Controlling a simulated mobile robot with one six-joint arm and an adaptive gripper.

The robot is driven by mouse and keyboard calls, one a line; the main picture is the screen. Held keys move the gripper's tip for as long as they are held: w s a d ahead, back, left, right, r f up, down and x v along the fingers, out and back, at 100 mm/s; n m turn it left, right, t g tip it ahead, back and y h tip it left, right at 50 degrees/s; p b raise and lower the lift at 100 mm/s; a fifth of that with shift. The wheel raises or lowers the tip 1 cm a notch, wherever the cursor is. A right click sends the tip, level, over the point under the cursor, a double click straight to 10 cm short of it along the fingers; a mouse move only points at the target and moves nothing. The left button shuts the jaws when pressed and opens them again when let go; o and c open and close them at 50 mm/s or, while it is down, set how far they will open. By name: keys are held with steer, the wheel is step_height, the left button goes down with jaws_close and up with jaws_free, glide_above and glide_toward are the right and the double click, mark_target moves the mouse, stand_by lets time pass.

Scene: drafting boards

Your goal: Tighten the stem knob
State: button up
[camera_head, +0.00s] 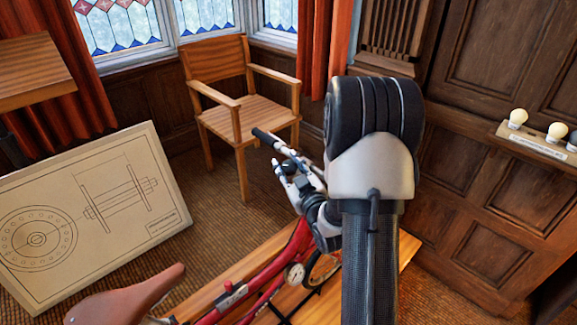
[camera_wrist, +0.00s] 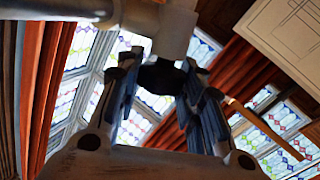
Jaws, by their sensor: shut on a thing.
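A red bicycle (camera_head: 262,282) with a brown saddle (camera_head: 128,296) stands low in the head view, its handlebar end (camera_head: 268,139) toward the chair. My gripper (camera_head: 287,173) is at the front of the bicycle, by the handlebar and stem, with my arm coming in from the right. In the wrist view my gripper's two fingers (camera_wrist: 161,76) are closed on a dark, rounded piece, which I take for the stem knob (camera_wrist: 160,82). A pale tube (camera_wrist: 165,25) crosses just beyond the fingertips. In the head view the knob is mostly hidden by my gripper.
The bicycle is over a wooden platform (camera_head: 245,270). A round gauge (camera_head: 295,272) sits by its frame. A wooden armchair (camera_head: 243,110) stands behind. A large drawing board (camera_head: 160,215) leans at the left. A panelled cabinet (camera_head: 480,190) with several white bulbs is at the right.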

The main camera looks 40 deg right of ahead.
steer(key=c, duration=0.4)
